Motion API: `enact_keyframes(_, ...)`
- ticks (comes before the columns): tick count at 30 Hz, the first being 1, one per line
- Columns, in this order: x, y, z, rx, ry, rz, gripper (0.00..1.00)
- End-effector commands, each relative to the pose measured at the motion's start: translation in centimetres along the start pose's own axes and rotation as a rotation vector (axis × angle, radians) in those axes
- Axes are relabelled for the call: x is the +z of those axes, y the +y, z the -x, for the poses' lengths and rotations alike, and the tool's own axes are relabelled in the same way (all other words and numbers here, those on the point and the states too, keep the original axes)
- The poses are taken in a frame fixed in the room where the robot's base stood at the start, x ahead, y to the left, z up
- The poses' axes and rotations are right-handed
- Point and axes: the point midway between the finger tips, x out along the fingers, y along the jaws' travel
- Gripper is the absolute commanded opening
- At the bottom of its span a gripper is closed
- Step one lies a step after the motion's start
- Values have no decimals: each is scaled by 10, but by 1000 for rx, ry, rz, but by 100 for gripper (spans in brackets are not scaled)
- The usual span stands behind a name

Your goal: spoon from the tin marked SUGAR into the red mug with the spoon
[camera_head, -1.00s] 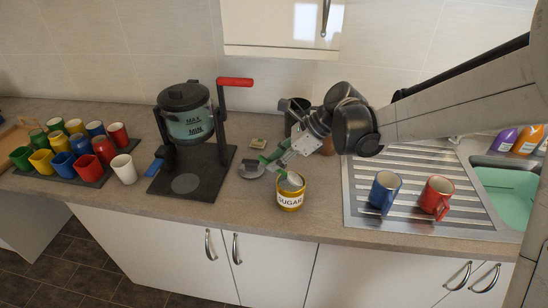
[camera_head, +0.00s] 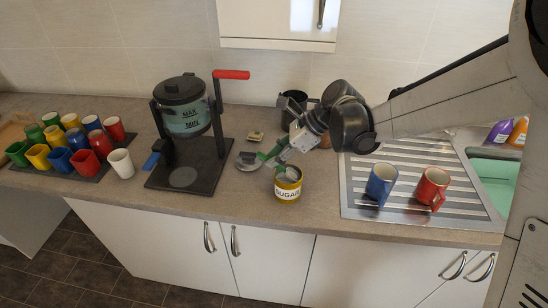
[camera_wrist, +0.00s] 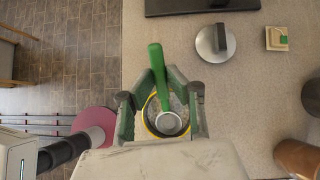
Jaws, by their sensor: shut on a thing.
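The yellow tin marked SUGAR (camera_head: 288,194) stands open on the worktop. My gripper (camera_head: 277,157) is just above it, shut on the spoon's green handle. In the wrist view, the spoon (camera_wrist: 157,66) runs between my gripper's fingers (camera_wrist: 160,97). Its round grey bowl lies within the outline of the tin's yellow rim (camera_wrist: 147,122). I cannot tell how deep the bowl is or whether it holds sugar. The red mug (camera_head: 432,189) stands upright on the steel drainer at the right, well apart from my gripper.
A blue mug (camera_head: 381,184) stands on the drainer (camera_head: 408,209), between the tin and the red mug. A dispenser with a red lever (camera_head: 187,121) is left of the tin. Several coloured cups stand farther left. A dark pot (camera_head: 293,103) is behind my gripper.

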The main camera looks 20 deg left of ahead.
Motion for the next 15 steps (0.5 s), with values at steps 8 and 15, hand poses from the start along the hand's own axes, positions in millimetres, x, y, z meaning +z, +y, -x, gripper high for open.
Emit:
enact_keyframes(8, 17, 0, 17, 0, 0, 0, 0)
enact_keyframes(15, 28, 0, 29, 0, 0, 0, 0)
